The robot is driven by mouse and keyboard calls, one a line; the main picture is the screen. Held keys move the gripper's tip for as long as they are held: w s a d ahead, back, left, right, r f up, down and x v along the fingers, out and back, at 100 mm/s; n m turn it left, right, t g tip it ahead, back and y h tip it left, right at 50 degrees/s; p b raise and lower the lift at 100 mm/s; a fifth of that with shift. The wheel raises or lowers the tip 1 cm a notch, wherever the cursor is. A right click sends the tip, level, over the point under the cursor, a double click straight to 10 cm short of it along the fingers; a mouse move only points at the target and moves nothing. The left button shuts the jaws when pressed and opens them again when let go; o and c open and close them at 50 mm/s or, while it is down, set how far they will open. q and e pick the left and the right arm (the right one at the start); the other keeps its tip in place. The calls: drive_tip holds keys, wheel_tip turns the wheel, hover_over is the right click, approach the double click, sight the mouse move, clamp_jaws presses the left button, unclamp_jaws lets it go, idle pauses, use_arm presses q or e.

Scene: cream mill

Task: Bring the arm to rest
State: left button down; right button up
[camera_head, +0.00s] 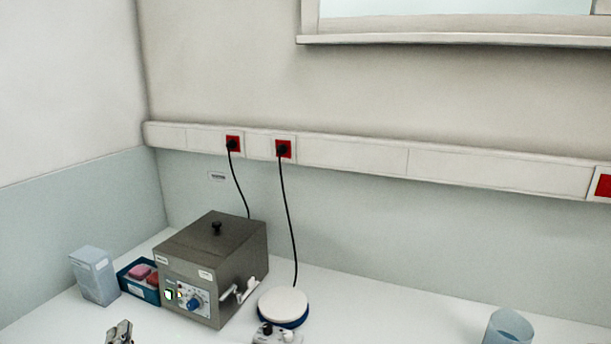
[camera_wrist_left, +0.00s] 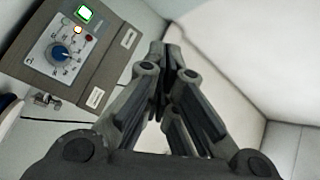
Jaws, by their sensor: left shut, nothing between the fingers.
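My left gripper (camera_head: 120,333) shows at the bottom edge of the head view, in front of the counter's left part. In the left wrist view the left gripper (camera_wrist_left: 167,72) has its fingers together with nothing between them. It is apart from the grey metal box device (camera_head: 212,265), which has a blue knob and a lit switch on its front. That device also shows in the left wrist view (camera_wrist_left: 85,60), beside the fingers. My right gripper is not in view.
A pale blue box (camera_head: 95,276) and a dark blue tray (camera_head: 139,292) with pink and red items stand left of the device. A round white-topped unit (camera_head: 284,305) stands to its right. A blue beaker (camera_head: 508,328) is at the lower right. The counter (camera_head: 400,315) between them is clear.

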use_arm(q)
drive_tip(key=s+d+f+n+g+h, duration=0.1)
drive_tip(key=s+d+f+n+g, duration=0.25)
drive_tip(key=s+f, duration=0.3)
drive_tip(key=s+d+f+n+g+h, duration=0.2)
drive_tip(key=s+d+f+n+g, duration=0.1)
drive_tip(key=s+f+g, duration=0.3)
drive_tip(key=s+d+f+g+h, duration=0.1)
drive_tip(key=s+d+g+h, duration=0.1)
drive_tip(key=s+d, duration=0.5)
drive_tip(key=s+d+f+g+h, duration=0.25)
drive_tip(key=s+d, duration=0.25)
drive_tip(key=s, duration=0.5)
wheel_tip(320, 180, down, 30)
drive_tip(key=r+m+g+b, duration=0.1)
drive_tip(key=b, duration=0.4)
drive_tip(key=s+a+f+b, duration=0.1)
drive_tip(key=s+f+b, duration=0.1)
drive_tip(key=s+f, duration=0.7)
drive_tip(key=s+a+f+g+b, duration=0.1)
drive_tip(key=s+a+f+b, duration=0.1)
drive_tip(key=s+f, duration=0.7)
wheel_tip(320, 180, down, 5)
drive_tip(key=shift+r+g+b, duration=0.15)
drive_tip(key=shift+g+b, duration=0.15)
drive_tip(key=shift+b, duration=0.2)
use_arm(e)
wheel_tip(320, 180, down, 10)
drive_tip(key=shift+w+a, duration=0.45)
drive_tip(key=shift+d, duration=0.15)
